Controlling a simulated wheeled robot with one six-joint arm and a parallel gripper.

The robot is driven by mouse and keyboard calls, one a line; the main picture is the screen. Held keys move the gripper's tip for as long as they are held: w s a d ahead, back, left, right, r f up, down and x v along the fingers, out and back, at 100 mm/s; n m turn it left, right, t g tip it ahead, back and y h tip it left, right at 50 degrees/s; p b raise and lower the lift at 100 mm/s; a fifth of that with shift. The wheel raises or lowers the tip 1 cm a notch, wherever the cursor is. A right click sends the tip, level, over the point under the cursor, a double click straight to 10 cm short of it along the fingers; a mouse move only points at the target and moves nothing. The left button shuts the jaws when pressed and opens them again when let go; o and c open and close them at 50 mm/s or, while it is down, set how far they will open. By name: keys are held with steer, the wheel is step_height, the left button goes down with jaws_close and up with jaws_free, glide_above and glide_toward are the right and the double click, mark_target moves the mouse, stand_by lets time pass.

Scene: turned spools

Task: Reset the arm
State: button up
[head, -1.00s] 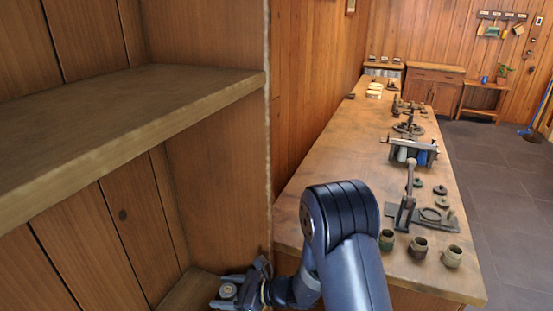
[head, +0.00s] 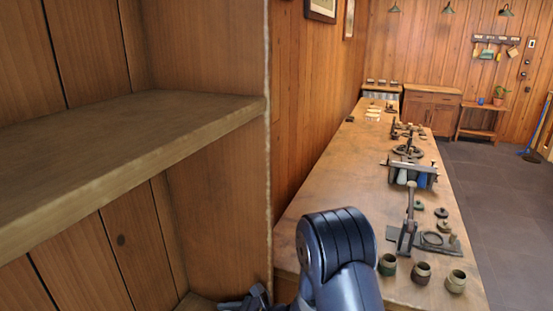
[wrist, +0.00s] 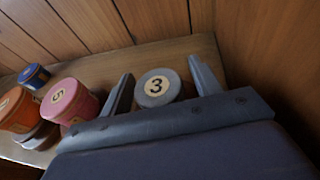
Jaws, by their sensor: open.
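My gripper (wrist: 160,92) is open in the wrist view, its two fingers apart on either side of a grey-blue spool (wrist: 156,88) marked 3. I cannot tell whether either finger touches the spool. The spool stands on a wooden shelf (wrist: 120,66), near its right side wall. In the head view only a dark part of my gripper (head: 250,300) shows at the bottom edge, low in the shelf unit. The spool is out of sight there.
Left of the gripper stand a pink spool (wrist: 70,101) marked 5, an orange spool (wrist: 17,108) and a small blue one (wrist: 34,76). An upper shelf board (head: 130,130) lies above. A long workbench (head: 345,165) with tools and several small pots is on the right.

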steer(key=b+v, duration=0.2)
steer(key=v, duration=1)
steer(key=p+x, duration=0.2)
steer(key=x, duration=1)
steer(key=shift+a+r, duration=0.15)
steer(key=shift+a+f, duration=0.1)
steer(key=shift+f, duration=0.1)
steer(key=shift+r, duration=0.35)
steer(key=r, duration=0.4)
steer(key=s+r+b, duration=0.1)
steer(key=r, duration=0.1)
steer(key=shift+d+r, duration=0.15)
steer(key=shift+d, duration=0.2)
steer(key=s+d+b, duration=0.2)
steer(key=s+d, duration=0.1)
steer(key=s, duration=0.5)
steer(key=s+d+b, duration=0.1)
steer(key=s+d, duration=0.3)
steer(key=s, duration=0.5)
steer(key=w+d+f+m+t+h+b, duration=0.3)
steer(key=w+d+f+m+t+b, duration=0.2)
steer(key=w+f+b, duration=0.7)
steer(key=shift+w+d+f+t+b, duration=0.4)
steer(key=shift+w+d+t, duration=0.3)
steer(key=shift+d, duration=0.3)
steer(key=shift+s, duration=0.1)
